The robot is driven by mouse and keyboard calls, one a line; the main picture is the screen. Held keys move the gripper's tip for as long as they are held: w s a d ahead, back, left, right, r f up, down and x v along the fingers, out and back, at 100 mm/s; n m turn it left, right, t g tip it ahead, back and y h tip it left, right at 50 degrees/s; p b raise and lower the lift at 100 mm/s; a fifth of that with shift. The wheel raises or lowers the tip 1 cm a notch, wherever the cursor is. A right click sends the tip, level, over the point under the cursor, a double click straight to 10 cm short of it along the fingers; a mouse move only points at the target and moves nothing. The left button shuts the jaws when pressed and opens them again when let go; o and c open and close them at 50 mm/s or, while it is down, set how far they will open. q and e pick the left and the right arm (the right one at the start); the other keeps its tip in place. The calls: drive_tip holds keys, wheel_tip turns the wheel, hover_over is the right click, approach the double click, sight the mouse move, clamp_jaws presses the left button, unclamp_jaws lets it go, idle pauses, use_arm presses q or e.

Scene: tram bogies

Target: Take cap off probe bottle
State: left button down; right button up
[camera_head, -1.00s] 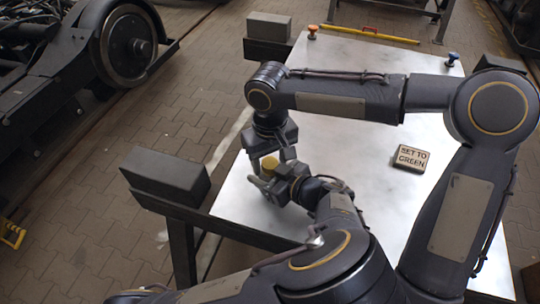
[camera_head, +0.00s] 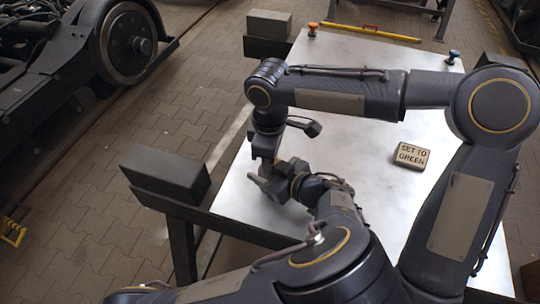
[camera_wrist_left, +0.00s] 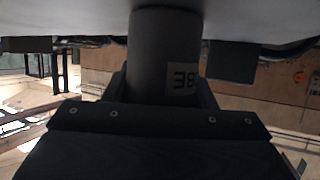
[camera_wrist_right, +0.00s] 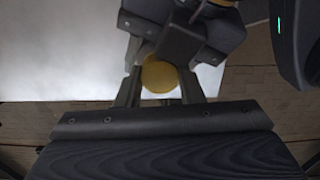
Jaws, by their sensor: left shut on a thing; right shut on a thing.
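The probe bottle is a dark cylinder (camera_wrist_left: 165,55) with a pale label, seen in the left wrist view between my left gripper's fingers. My left gripper (camera_head: 271,182) is shut on it, low over the left part of the metal table (camera_head: 345,215). The yellow cap (camera_wrist_right: 160,75) shows in the right wrist view between my right gripper's fingers (camera_wrist_right: 160,92). My right gripper (camera_head: 266,165) is shut on the cap from above. In the head view the grippers hide bottle and cap. I cannot tell whether the cap is still seated on the bottle.
A block reading "SET TO GREEN" (camera_head: 412,156) lies on the table to the right. An orange knob (camera_head: 313,28) and a blue knob (camera_head: 453,56) stand at the far edge. Dark blocks (camera_head: 165,174) (camera_head: 269,25) flank the left edge. The table's middle is largely clear.

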drive_tip(key=o, duration=1.1)
drive_tip(key=shift+r, duration=2.25)
drive_tip(key=shift+c, duration=0.6)
drive_tip(key=r+m, duration=0.1)
drive_tip(key=m, duration=0.1)
drive_tip(key=r+m, duration=0.1)
drive_tip(key=m, duration=0.1)
drive_tip(key=shift+m, duration=0.4)
drive_tip(key=m, duration=0.2)
drive_tip(key=r+m, duration=0.1)
drive_tip(key=m, duration=0.1)
drive_tip(key=shift+r, duration=0.15)
drive_tip(key=shift+m, duration=0.3)
drive_tip(key=shift+f, duration=3.9)
